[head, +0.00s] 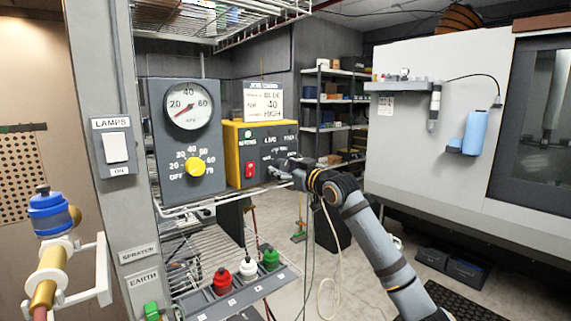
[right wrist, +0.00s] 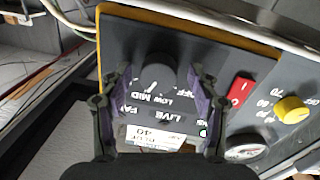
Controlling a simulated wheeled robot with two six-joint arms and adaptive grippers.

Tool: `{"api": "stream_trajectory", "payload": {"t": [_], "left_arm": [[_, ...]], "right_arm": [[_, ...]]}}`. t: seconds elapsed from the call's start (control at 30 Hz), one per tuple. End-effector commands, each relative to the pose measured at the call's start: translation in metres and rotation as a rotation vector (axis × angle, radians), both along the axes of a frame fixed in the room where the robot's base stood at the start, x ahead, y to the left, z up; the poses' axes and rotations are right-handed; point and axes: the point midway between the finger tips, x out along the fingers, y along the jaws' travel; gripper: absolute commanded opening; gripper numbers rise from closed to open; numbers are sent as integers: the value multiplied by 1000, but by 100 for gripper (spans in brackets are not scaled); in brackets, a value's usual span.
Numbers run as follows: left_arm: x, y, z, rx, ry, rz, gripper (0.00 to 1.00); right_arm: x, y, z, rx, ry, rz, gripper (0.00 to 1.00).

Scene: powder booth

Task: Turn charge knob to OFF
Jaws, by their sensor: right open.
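A dark round knob (right wrist: 158,70) with LOW and MID marks sits on the dark face of the yellow-edged control box (head: 232,160); I take it for the charge knob. In the head view my right gripper covers it. My right gripper (head: 274,169) is at the right part of the box face. In the right wrist view the gripper (right wrist: 160,88) is open, one finger on each side of the knob; contact cannot be told. My left gripper is not in view.
A red switch (head: 249,170) is on the same box. Left of it a grey panel holds a gauge (head: 188,105) and a yellow knob (head: 195,167) with numbers and OFF. A card (head: 263,101) stands above the box. A wire shelf (head: 205,275) and bottles lie below.

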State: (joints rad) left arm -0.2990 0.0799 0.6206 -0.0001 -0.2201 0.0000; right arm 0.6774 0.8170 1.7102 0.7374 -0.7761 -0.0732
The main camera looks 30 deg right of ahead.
Motion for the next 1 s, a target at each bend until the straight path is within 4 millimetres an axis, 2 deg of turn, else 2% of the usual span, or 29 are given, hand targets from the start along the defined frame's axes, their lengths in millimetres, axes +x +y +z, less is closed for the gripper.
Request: {"api": "stream_trajectory", "payload": {"t": [0.17, 0.2, 0.6, 1.0], "left_arm": [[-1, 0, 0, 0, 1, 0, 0], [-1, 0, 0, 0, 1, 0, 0], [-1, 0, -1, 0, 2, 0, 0], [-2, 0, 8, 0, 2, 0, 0]], "right_arm": [[0, 0, 0, 0, 0, 0, 61], [0, 0, 0, 0, 0, 0, 58], [0, 0, 0, 1, 0, 0, 7], [0, 0, 1, -95, -6, 0, 7]]}}
